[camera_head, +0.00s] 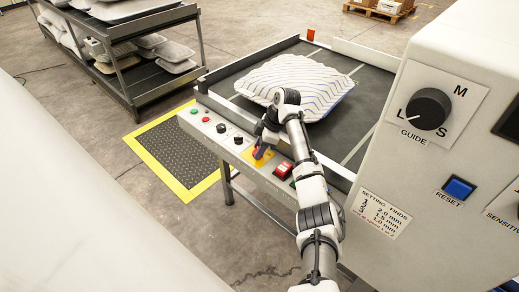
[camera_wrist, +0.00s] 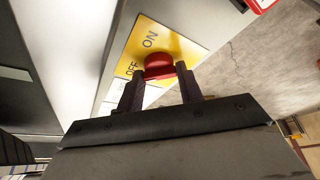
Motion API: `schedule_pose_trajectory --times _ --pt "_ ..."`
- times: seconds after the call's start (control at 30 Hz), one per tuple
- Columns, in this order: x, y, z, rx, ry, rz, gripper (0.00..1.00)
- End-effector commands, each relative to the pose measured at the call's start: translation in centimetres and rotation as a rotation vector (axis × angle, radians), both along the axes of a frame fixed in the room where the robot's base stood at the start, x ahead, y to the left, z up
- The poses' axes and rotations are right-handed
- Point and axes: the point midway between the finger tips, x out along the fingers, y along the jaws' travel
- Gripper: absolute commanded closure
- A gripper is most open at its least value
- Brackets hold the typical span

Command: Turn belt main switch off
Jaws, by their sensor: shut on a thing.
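The belt main switch is a red knob (camera_wrist: 158,65) on a yellow plate (camera_wrist: 187,50) marked ON and OFF, in the wrist view. The plate also shows in the head view (camera_head: 266,161) on the front panel of the belt table, largely behind my gripper (camera_head: 260,151). In the wrist view my gripper (camera_wrist: 159,75) has one dark finger on each side of the knob and is shut on it. The knob's lower part is hidden between the fingers. I cannot tell which mark the knob points to.
A red button (camera_head: 284,168) sits on the panel right of the switch, with black knobs (camera_head: 221,128) to its left. A striped pillow (camera_head: 296,86) lies on the belt (camera_head: 373,98). The machine housing (camera_head: 420,200) stands close on the right. A shelf rack (camera_head: 135,88) stands back left.

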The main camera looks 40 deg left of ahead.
Motion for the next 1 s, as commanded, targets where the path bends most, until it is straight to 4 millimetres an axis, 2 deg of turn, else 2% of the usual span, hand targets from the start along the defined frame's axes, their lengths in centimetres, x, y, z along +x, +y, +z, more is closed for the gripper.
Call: schedule_pose_trajectory --times 0.6,0.63,0.77,0.8,1.0 --pt "-0.02 0.03 0.02 -0.001 0.000 0.043 0.86" --pt "-0.02 0.03 0.02 -0.001 -0.001 0.042 0.61" --pt "-0.01 0.03 0.01 -0.001 0.000 0.041 0.44" --pt "-0.01 0.03 0.01 -0.001 0.000 0.041 0.42" --pt "0.01 0.02 0.00 -0.001 0.000 0.040 0.42"
